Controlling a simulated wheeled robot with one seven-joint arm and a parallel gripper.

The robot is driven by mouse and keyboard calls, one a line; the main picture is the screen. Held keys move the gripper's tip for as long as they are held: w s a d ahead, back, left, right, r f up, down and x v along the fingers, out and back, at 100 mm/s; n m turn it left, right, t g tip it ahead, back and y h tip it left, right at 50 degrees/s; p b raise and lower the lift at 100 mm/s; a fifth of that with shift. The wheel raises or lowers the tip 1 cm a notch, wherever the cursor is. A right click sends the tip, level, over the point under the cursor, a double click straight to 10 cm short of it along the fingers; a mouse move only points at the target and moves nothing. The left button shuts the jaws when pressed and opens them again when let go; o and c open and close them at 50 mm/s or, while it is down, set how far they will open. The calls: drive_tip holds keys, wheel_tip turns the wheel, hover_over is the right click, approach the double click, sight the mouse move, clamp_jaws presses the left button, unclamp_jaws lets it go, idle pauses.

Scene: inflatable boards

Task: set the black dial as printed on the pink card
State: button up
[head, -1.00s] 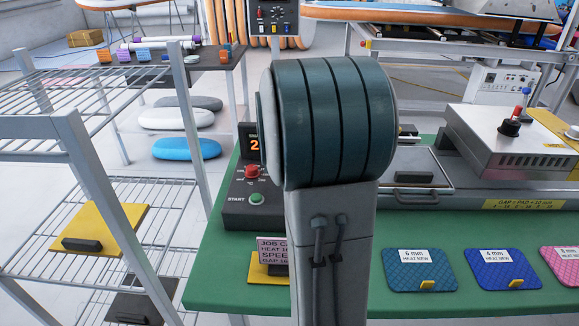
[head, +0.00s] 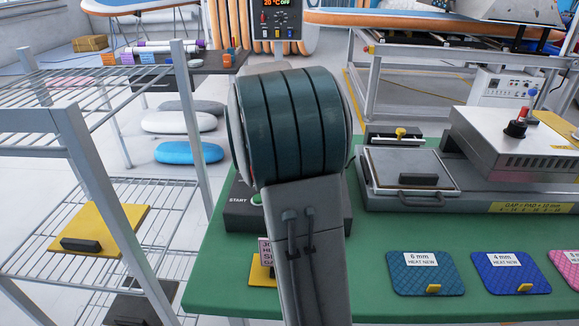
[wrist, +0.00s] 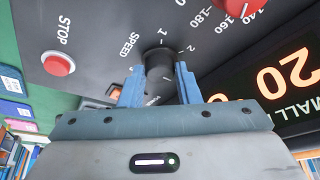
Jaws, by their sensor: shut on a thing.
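The black dial (wrist: 160,62) shows in the wrist view under the word SPEED, with printed numbers around it, including 1 and 2. My gripper (wrist: 160,82) has its blue fingers closed on both sides of the dial. Where the dial's mark points I cannot tell. The pink card (head: 265,252) stands at the table's front left in the head view, mostly hidden behind my arm, so its setting is not readable. The dial and my gripper are hidden in the head view by my arm.
The dark control box (head: 238,213) also carries a red STOP button (wrist: 58,64), a red knob (wrist: 238,8) and a display (wrist: 295,78) reading 20. A press (head: 410,170) and colored pads (head: 425,272) lie to the right. A wire rack (head: 75,215) stands left.

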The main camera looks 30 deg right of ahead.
idle(0.3)
drive_tip(key=o, duration=1)
drive_tip(key=shift+c, duration=0.2)
drive_tip(key=p+v, duration=0.1)
drive_tip(key=v, duration=1.3)
drive_tip(key=shift+p, duration=0.3)
drive_tip(key=shift+w+d+f, duration=0.1)
